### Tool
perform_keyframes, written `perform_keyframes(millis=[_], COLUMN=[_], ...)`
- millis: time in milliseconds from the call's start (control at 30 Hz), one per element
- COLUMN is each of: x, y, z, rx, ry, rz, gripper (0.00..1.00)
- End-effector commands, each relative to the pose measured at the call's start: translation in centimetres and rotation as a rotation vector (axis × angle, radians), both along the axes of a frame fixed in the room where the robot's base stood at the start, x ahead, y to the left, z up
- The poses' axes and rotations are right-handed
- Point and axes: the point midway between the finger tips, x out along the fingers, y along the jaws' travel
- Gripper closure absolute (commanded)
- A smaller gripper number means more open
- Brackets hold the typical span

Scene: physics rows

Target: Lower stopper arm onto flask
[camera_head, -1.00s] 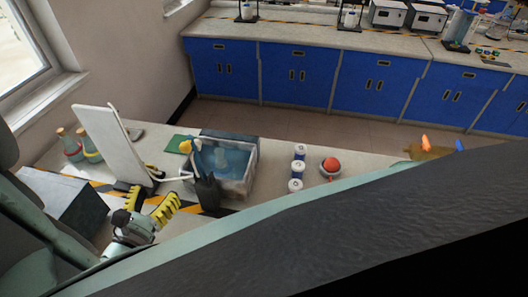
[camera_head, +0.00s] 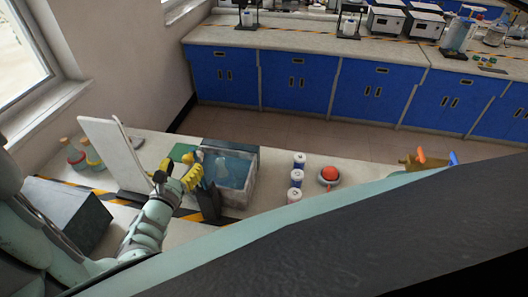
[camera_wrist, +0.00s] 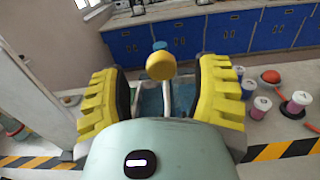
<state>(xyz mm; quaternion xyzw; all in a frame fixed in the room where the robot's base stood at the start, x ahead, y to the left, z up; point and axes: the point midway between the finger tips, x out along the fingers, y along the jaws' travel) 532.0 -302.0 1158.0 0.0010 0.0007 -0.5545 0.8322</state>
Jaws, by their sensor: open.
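The stopper arm shows in the wrist view as a yellow ball (camera_wrist: 160,66) on a thin pale rod. The ball appears between my two yellow-padded fingers, with gaps on both sides. My gripper (camera_wrist: 163,90) is open. In the head view my gripper (camera_head: 178,171) is beside the tub's left side, close to the yellow ball (camera_head: 188,158). A clear flask-like shape (camera_head: 222,164) stands in the blue water of the tub (camera_head: 236,201). My gripper hides part of the stopper arm, and I cannot tell whether a finger touches it.
A white upright panel (camera_head: 108,153) stands left of my gripper. A dark holder (camera_head: 208,203) stands at the tub's front. Bottles (camera_head: 92,154) stand at the far left.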

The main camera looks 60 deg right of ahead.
Motion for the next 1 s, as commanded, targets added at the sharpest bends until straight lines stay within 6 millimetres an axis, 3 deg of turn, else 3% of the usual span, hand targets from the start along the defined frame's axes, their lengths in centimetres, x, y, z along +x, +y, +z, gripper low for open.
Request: perform_keyframes(millis=[300, 700, 1000], x=[0.8, 0.9, 1.0], y=[-2.5, -2.7, -2.7], z=[0.0, 0.0, 0.0], rx=[-0.001, -0.001, -0.001], ry=[0.001, 0.000, 0.000], rz=[-0.006, -0.005, -0.004], gripper=[0.37, 0.35, 0.66])
